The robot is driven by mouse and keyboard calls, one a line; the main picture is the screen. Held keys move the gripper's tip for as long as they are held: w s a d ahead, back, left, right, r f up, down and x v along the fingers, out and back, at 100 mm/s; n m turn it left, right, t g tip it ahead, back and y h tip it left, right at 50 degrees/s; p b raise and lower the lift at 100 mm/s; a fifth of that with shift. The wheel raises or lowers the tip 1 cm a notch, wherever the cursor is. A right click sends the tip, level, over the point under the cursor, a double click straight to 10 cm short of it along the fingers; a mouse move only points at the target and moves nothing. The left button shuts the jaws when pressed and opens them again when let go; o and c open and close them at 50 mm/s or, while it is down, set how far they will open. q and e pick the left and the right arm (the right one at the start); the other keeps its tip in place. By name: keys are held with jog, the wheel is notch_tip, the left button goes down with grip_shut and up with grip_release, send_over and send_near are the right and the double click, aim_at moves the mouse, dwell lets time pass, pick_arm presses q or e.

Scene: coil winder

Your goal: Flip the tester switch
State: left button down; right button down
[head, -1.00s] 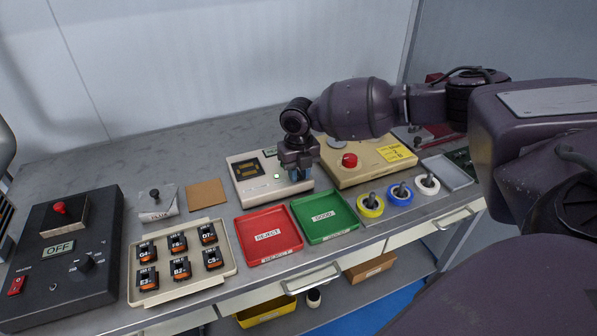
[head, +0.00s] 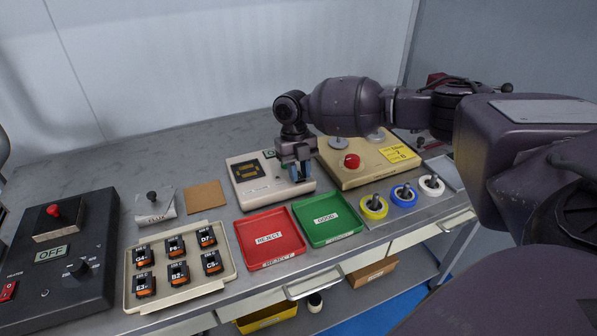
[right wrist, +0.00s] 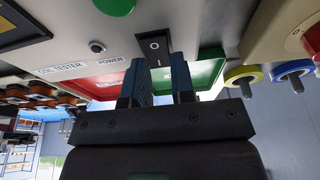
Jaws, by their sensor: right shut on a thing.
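The coil tester (head: 252,197) is a cream box with a dark display window, standing at the back of the bench. My right gripper (head: 297,177) is lowered over the tester's right part. In the right wrist view my right gripper (right wrist: 160,66) has its two blue-grey fingers at either side of the switch's near end, shut on it. Whether the rocker is tipped on or off I cannot tell. My left gripper is not in view.
A red REJECT tray (head: 246,236) and a green GOOD tray (head: 311,235) lie in front of the tester. A cream box with a red button (head: 340,174) stands close on the right. Yellow, blue and white spools (head: 375,214) stand at the front right.

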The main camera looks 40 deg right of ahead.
jog(key=c, duration=1.1)
grip_release()
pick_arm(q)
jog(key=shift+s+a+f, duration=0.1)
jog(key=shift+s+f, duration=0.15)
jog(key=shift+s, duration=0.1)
pick_arm(e)
jog(key=shift+o, duration=0.7)
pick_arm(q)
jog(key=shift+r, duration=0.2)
pick_arm(e)
jog(key=v, duration=1)
jog(key=shift+r, duration=0.45)
jog(key=shift+d, duration=0.1)
